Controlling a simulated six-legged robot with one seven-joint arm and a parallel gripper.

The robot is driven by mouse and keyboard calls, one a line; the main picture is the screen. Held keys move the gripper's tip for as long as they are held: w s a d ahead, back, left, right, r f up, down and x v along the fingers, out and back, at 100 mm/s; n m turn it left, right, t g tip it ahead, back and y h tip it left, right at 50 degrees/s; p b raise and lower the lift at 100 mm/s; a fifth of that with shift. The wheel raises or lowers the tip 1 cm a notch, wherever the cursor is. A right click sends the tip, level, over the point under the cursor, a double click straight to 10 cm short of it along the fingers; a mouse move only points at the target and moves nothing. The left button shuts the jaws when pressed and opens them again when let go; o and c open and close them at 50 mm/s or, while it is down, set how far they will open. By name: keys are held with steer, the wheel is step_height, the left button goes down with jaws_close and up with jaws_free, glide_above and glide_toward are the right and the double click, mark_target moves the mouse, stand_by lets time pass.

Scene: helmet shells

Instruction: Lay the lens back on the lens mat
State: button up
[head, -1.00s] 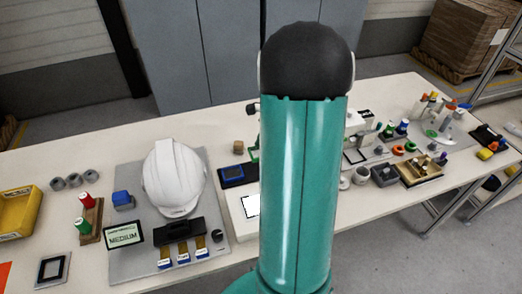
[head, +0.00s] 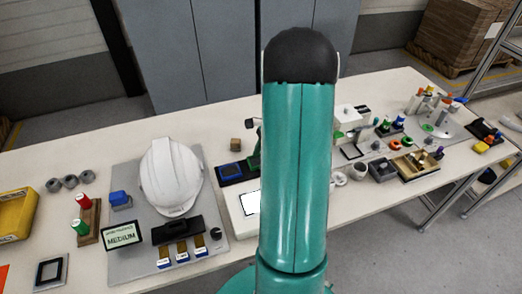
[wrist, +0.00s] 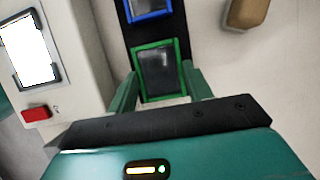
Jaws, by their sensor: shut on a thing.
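A dark lens pane with a green frame (wrist: 158,71) sits between the two green fingers of my gripper (wrist: 160,86) in the wrist view. My gripper is shut on it. The lens overlaps the black lens mat (wrist: 180,22); I cannot tell whether it touches the mat or is held just above it. A blue-framed lens (wrist: 149,8) lies on the mat, beyond the green one. In the head view the black mat (head: 251,166) shows with the blue-framed lens (head: 230,171) on it.
A white device with a bright screen (wrist: 30,50) and a red button (wrist: 36,113) stands left of my gripper. A brown block (wrist: 247,12) lies to the right. The white helmet (head: 171,178) stands on a grey board left of the mat.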

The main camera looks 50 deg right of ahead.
steer(key=shift+f, duration=0.25)
steer(key=shift+f, duration=0.55)
steer(key=o, duration=1.1)
steer(key=shift+r, duration=0.15)
steer(key=v, duration=1.3)
steer(key=shift+d+r, duration=0.1)
steer(key=shift+r, duration=0.15)
